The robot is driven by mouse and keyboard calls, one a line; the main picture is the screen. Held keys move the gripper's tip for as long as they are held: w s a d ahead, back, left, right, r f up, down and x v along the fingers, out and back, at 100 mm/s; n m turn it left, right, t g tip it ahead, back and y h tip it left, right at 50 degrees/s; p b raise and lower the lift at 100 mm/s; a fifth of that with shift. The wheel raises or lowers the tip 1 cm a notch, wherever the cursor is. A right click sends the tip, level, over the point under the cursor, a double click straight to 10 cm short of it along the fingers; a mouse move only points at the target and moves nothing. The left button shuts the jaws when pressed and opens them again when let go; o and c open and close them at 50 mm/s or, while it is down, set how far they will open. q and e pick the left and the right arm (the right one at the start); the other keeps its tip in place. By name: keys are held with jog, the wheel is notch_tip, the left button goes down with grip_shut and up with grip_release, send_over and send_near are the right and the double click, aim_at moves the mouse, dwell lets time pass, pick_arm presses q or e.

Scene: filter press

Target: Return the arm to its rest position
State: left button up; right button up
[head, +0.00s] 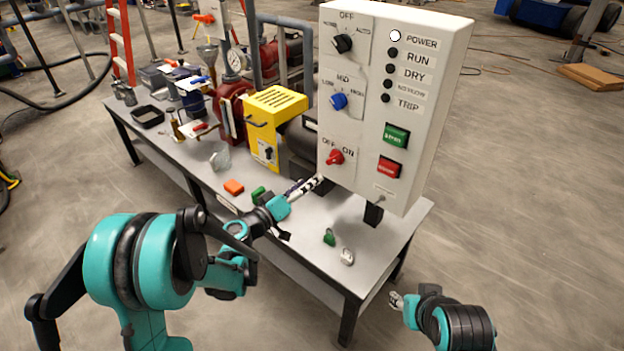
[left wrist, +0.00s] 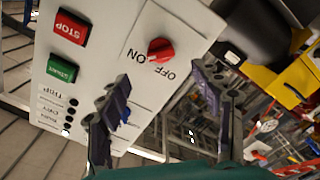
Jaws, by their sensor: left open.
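My left arm reaches in from the left in the head view. Its gripper (head: 308,186) is over the table near the lower left edge of the white control panel (head: 440,70), just below the red OFF/ON knob (head: 335,157). In the left wrist view my left gripper (left wrist: 160,76) has its fingers apart with nothing between them. The red knob (left wrist: 160,50) shows beyond the fingertips, apart from them. My right gripper (head: 398,301) hangs low beside the table's right end; whether its fingers are apart is too small to tell.
The grey table (head: 395,235) carries a yellow box (head: 275,110), a red pump (head: 233,110), an orange block (head: 234,187) and a green tag (head: 329,237) with a padlock (head: 347,256). An orange ladder (head: 120,45) stands behind.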

dwell(0.4)
pick_arm(q)
jog(key=s+m+g+y, duration=0.25)
jog(key=s+g, duration=0.25)
jog(key=s, duration=0.8)
jog(key=s+a+f+g+y, duration=0.1)
jog(key=s+a+y, duration=0.3)
jog(key=s, duration=0.4)
jog(key=s+a+f+g+y, duration=0.1)
jog(key=s+a+f+y, duration=0.1)
jog(key=s+a+y, duration=0.2)
jog(key=s+a+n, duration=0.1)
jog(key=s+a, duration=0.2)
jog(key=s, duration=0.2)
jog(key=shift+s+f+g, duration=0.2)
jog(key=shift+f+g, duration=0.1)
jog(key=shift+f, duration=0.05)
